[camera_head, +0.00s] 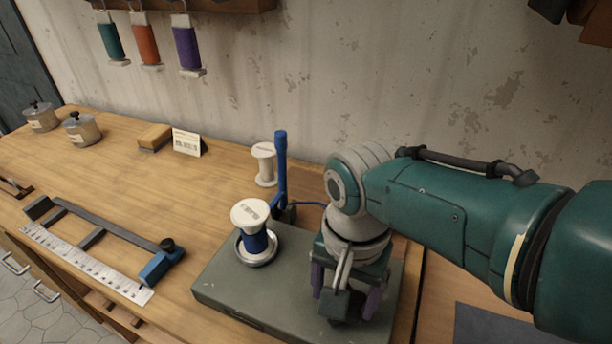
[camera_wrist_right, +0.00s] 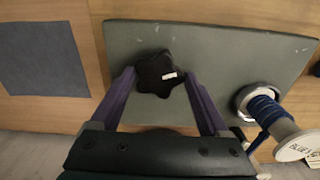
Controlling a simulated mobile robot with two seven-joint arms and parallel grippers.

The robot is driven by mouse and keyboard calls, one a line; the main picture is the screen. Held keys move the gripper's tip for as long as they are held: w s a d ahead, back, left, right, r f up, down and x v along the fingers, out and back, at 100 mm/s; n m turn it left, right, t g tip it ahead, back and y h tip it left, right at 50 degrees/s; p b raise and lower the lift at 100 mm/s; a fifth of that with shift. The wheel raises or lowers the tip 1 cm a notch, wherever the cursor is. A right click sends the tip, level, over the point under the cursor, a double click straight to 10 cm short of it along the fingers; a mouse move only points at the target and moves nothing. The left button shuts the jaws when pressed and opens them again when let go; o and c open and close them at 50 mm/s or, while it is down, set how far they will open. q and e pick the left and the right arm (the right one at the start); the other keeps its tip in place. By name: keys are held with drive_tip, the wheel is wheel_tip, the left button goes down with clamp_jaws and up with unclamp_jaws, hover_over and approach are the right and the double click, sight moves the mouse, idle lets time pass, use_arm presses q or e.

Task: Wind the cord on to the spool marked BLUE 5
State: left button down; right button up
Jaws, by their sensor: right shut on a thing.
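The white spool (camera_head: 250,213) stands upright in a round metal seat on a grey-green base plate (camera_head: 230,289). Blue cord (camera_head: 256,242) is wound around its core. In the right wrist view the spool's end (camera_wrist_right: 300,146) reads BLUE 5. A blue upright post (camera_head: 281,168) stands behind the spool, and a strand of blue cord runs right from it towards my arm. My right gripper (camera_head: 345,305) is over the plate's right part. Its purple fingers are shut on a black lobed knob (camera_wrist_right: 158,74) on the plate. My left gripper is not in view.
A second white spool (camera_head: 264,166) stands behind the post. A clamp-like tool (camera_head: 110,233) and a ruler (camera_head: 80,262) lie left of the plate. A card (camera_head: 187,142), a brush-like block (camera_head: 154,137) and lidded pots (camera_head: 82,131) stand farther back. Coloured spools (camera_head: 187,48) hang above.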

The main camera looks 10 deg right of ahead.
drive_tip(key=o, duration=1.2)
drive_tip(key=shift+r+p, duration=2.9)
drive_tip(key=shift+r, duration=2.1)
